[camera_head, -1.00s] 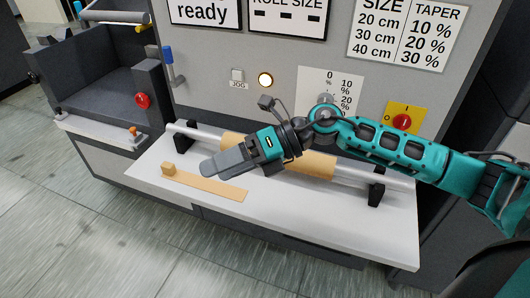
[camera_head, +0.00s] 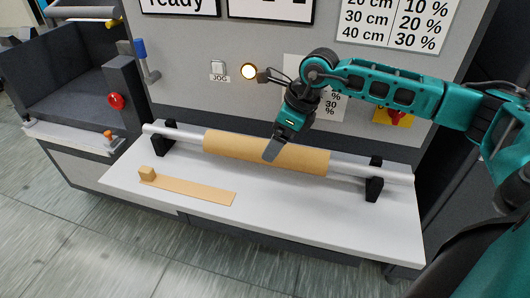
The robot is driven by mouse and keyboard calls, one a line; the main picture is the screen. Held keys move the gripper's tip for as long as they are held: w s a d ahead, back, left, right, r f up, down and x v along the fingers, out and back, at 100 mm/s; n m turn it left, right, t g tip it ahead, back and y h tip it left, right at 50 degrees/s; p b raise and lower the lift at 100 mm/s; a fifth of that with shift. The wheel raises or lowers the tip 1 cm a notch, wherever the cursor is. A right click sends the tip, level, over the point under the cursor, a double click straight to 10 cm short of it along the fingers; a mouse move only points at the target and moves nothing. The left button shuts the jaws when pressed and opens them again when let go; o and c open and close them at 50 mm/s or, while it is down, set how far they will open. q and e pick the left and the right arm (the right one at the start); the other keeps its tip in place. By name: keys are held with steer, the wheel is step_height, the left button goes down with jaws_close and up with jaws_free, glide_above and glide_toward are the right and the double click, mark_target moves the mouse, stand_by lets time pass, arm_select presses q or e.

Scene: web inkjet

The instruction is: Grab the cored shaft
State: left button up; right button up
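The cored shaft (camera_head: 355,171) is a silver bar lying level on two black stands above the white shelf. A tan cardboard core (camera_head: 225,144) sits around its middle. My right gripper (camera_head: 270,153) comes in from the right and points down over the core, its grey fingers overlapping the core's right half in the picture. I cannot tell whether they touch it. The fingers show edge-on, so their opening is hidden. My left gripper is not in view.
A dark bin stands left.

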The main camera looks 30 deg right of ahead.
steer(key=x, duration=0.5)
steer(key=shift+w+a+b, duration=0.3)
steer(key=shift+w, duration=0.05)
steer(key=c, duration=1.6)
steer(key=shift+r, duration=0.1)
jaws_close()
